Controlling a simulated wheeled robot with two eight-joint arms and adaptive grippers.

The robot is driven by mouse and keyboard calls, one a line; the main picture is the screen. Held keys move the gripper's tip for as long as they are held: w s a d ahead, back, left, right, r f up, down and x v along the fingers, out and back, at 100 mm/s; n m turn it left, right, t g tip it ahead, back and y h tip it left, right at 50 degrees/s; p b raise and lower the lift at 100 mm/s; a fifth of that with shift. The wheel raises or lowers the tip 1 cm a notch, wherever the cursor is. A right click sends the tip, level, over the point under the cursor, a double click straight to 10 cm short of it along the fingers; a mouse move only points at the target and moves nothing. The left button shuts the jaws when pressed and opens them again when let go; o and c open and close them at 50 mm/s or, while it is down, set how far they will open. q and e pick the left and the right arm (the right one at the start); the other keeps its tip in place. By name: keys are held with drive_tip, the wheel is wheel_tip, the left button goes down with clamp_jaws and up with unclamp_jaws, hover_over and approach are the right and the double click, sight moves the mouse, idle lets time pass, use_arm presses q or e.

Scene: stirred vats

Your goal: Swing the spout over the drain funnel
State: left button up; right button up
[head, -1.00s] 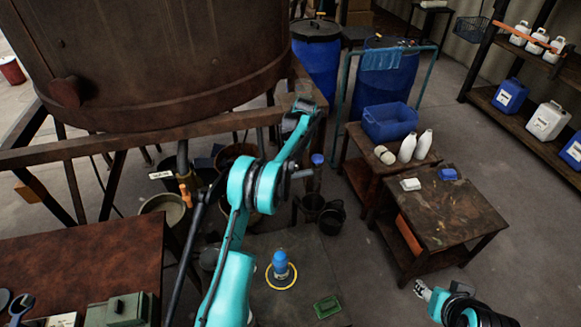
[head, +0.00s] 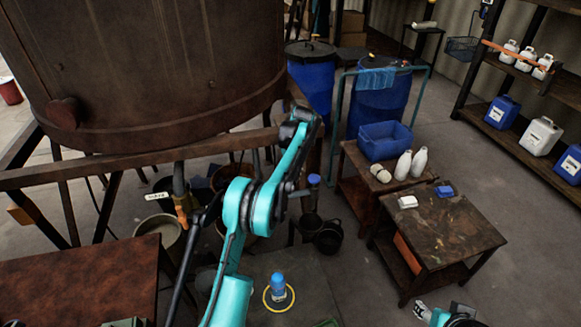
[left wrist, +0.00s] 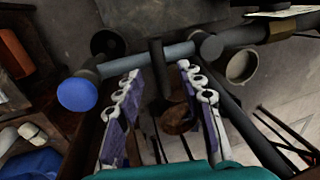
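In the left wrist view a grey-teal pipe (left wrist: 150,62), apparently the spout assembly, runs crosswise beyond my fingertips. It has a round blue knob (left wrist: 77,93) at its left end and a dark elbow (left wrist: 211,46) at its right. The blue knob (head: 314,180) also shows in the head view, right of my left arm. My left gripper (left wrist: 158,72) is open, its fingers apart and the pipe near their tips; contact is unclear. In the head view its fingers are hidden behind the arm. My right gripper (head: 423,311) is partly visible at the bottom. I cannot tell which vessel is the drain funnel.
A rusty vat (head: 150,80) on a brown frame (head: 140,165) fills the upper left. Dark buckets (head: 328,238) and a pale one (head: 160,232) stand on the floor below. Small tables (head: 450,235) and blue drums (head: 380,105) stand to the right. A blue-topped bottle (head: 279,287) stands at the front.

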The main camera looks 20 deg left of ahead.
use_arm(q)
wheel_tip(320, 180, up, 8)
drive_tip(key=d, duration=0.1)
drive_tip(key=shift+w+f, duration=0.25)
drive_tip(key=shift+w, duration=0.15)
drive_tip(key=shift+d+r, duration=0.1)
drive_tip(key=s+d+r+m+t, duration=0.2)
drive_tip(key=s+d+r, duration=0.3)
drive_tip(key=s, duration=0.4)
drive_tip(key=s+d+r+m+t, duration=0.25)
drive_tip(key=s+r, duration=0.35)
drive_tip(key=s, duration=0.3)
drive_tip(key=s+d+f+m+t, duration=0.1)
drive_tip(key=s+f, duration=0.2)
drive_tip(key=s, duration=0.3)
drive_tip(key=s+d+f+m+t+h+b, duration=0.1)
drive_tip(key=s+d+f, duration=0.1)
drive_tip(key=s+f, duration=0.2)
drive_tip(key=s+d+f+m+t, duration=0.1)
drive_tip(key=s+f+t, duration=0.1)
drive_tip(key=s, duration=0.7)
drive_tip(key=shift+s+d+f+h, duration=0.25)
drive_tip(key=shift+f+h, duration=0.15)
drive_tip(key=shift+f, duration=0.25)
drive_tip(key=shift+a, duration=0.1)
